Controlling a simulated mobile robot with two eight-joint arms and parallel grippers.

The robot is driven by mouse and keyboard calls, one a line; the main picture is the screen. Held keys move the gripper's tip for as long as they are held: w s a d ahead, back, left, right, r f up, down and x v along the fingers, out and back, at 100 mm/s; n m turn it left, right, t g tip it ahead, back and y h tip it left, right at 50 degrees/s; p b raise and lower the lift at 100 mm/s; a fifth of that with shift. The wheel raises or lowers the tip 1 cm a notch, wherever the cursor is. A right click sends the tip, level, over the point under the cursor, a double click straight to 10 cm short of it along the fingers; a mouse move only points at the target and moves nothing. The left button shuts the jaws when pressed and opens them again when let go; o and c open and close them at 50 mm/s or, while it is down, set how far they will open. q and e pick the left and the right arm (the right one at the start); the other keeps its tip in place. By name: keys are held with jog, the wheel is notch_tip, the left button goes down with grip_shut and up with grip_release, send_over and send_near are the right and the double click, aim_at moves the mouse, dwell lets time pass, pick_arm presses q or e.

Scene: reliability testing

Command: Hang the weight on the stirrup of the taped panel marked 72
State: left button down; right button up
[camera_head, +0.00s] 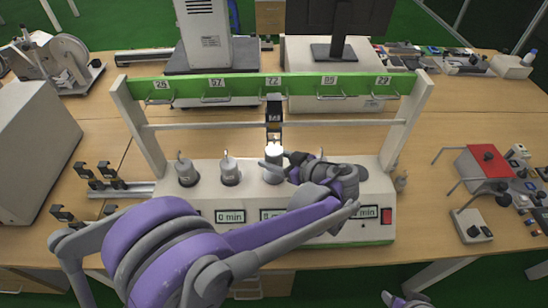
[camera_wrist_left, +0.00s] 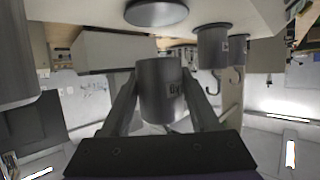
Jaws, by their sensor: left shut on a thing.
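The taped panel (camera_head: 274,112) hangs under the plate marked 72 (camera_head: 273,81), at the middle of the green bar. Its stirrup is hard to make out. My left gripper (camera_head: 273,162) is just below the panel, in front of the rack. It is shut on a grey cylindrical weight (camera_head: 273,175). In the left wrist view, the weight (camera_wrist_left: 160,92) sits between the two fingers, apart from the pale base surface. A dark round spot (camera_wrist_left: 156,12) shows on that surface. The weight's hook is not clear. Part of my right arm shows at the bottom edge.
Two hooked weights (camera_head: 187,172) (camera_head: 230,171) stand on the rack's white base (camera_head: 205,201) to the left. White uprights (camera_head: 406,118) and a crossbar (camera_head: 345,124) frame the space. Empty wire stirrups hang under the other plates.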

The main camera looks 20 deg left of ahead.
pick_arm(q)
jog(key=shift+c, duration=0.3)
grip_release()
jog(key=shift+f, duration=0.1)
jog(key=v, duration=1.1)
jog(key=s+a+f+m+h, duration=0.1)
jog(key=s+a+m, duration=0.1)
jog(key=s+a+f+m+g+h, duration=0.1)
jog(key=s+a+m+h, duration=0.1)
jog(key=a, duration=0.1)
jog(key=s+a+f+m+h, duration=0.2)
jog(key=shift+s+a+p, duration=0.15)
jog(key=shift+s+p, duration=0.15)
jog(key=shift+s, duration=0.05)
jog(key=s+f+m+t+h, duration=0.1)
jog(key=s+f+m+h, duration=0.1)
jog(key=s+m+h, duration=0.2)
jog(key=s+d+f+m+t+h+p, duration=0.1)
jog(key=s+f+m+h, duration=0.2)
jog(key=s, duration=0.3)
jog(key=shift+d+m+h, duration=0.25)
jog(key=shift+m+h, duration=0.15)
jog(key=shift+m, duration=0.2)
